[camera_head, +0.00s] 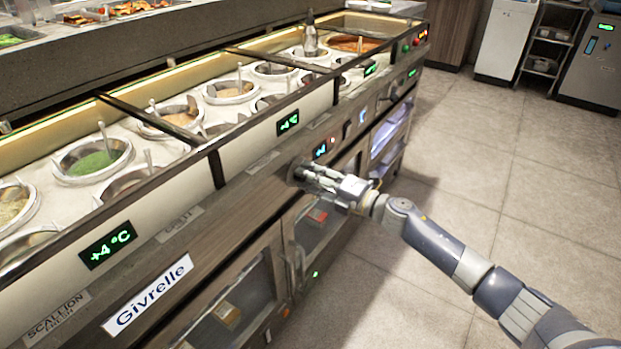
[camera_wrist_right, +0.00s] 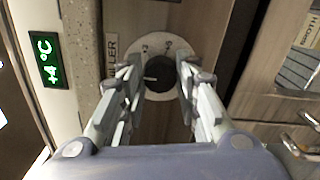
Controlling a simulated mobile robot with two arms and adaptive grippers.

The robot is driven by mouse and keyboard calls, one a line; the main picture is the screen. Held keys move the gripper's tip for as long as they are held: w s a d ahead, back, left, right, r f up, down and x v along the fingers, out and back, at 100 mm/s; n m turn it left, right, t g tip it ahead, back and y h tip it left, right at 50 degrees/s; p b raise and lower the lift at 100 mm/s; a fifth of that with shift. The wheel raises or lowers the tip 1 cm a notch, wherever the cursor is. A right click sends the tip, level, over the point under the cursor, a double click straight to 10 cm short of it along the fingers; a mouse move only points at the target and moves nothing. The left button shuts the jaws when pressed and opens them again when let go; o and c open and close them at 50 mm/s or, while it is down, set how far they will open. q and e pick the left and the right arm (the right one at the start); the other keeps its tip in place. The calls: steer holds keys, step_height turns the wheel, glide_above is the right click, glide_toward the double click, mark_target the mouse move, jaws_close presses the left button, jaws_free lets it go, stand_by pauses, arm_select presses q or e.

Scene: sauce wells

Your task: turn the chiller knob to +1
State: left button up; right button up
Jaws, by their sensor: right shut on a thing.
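The chiller knob (camera_wrist_right: 160,72) is a dark round knob on a pale round dial plate (camera_wrist_right: 158,93), set in the brown front panel of the counter. A white pointer mark on it points left in the wrist view. In the head view, my right gripper (camera_head: 313,176) reaches the panel from the right and hides most of the knob. My left gripper is not in view.
A small blue display (camera_head: 320,151) sits just above the gripper. Green displays reading +4 °C (camera_head: 108,243) are on the counter front. Sauce wells (camera_head: 92,160) line the counter top. Glass-doored cabinets (camera_head: 235,305) are below. The tiled floor (camera_head: 480,190) at right is clear.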

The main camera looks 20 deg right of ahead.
steer(key=shift+a, duration=0.1)
steer(key=o, duration=1.1)
steer(key=shift+c, duration=0.2)
steer(key=v, duration=1.2)
